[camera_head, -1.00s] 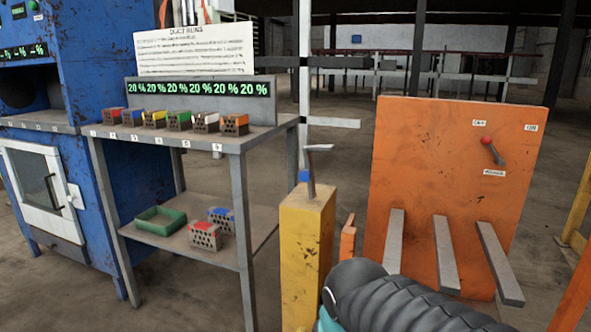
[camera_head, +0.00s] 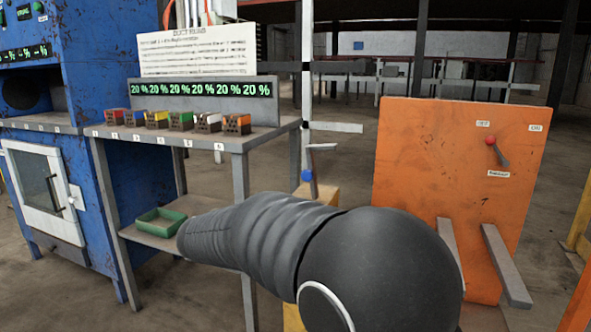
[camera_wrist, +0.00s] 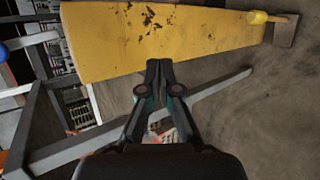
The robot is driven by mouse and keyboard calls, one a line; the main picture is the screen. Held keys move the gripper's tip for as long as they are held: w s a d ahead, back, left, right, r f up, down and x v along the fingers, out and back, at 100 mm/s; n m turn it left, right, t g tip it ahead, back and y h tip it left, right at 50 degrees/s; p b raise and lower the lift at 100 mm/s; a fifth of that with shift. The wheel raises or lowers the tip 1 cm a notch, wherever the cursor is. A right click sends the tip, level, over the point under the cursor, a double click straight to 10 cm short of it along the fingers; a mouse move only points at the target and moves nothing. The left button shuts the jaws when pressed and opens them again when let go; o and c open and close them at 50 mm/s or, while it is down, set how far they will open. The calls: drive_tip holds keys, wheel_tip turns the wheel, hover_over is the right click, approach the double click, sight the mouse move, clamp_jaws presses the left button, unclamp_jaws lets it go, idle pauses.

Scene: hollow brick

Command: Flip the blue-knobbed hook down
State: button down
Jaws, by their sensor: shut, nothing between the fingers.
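The blue-knobbed hook (camera_head: 311,165) stands upright at the top of the yellow post (camera_head: 328,190) in the head view. Its blue knob (camera_head: 306,176) is low on the grey stem, and a pale bar (camera_head: 321,147) sticks out to the right at the top. My arm hides most of the post. In the wrist view the post (camera_wrist: 150,40) lies sideways across the top, and a blue rounded part (camera_wrist: 3,52) shows at the left edge. My gripper (camera_wrist: 160,66) is shut and empty in front of the post's side; whether it touches is unclear. The gripper is hidden in the head view.
A grey workbench (camera_head: 200,143) with several small bricks and a green tray (camera_head: 160,221) stands left of the post. An orange panel (camera_head: 455,170) with a red-knobbed lever (camera_head: 496,150) and grey bars stands at right. A blue machine (camera_head: 105,70) is far left.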

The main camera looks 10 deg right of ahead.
drive_tip(key=w+a+r+t+h, duration=0.1)
drive_tip(key=w+r+t+h, duration=0.1)
drive_tip(key=r, duration=0.6)
drive_tip(key=w+a+r+t+h, duration=0.1)
drive_tip(key=w+r+t+h, duration=0.1)
drive_tip(key=w+r, duration=0.4)
wheel_tip(320, 180, up, 2)
drive_tip(key=shift+a+t+h, duration=0.3)
drive_tip(key=shift+a+t, duration=0.05)
drive_tip(key=shift+t, duration=0.55)
drive_tip(key=shift+w, duration=0.1)
drive_tip(key=w+d, duration=0.5)
drive_tip(key=d, duration=0.5)
drive_tip(key=shift+w+d+r+p, duration=0.15)
drive_tip(key=shift+r+p, duration=0.2)
drive_tip(key=shift+r, duration=0.1)
drive_tip(key=shift+d, duration=0.1)
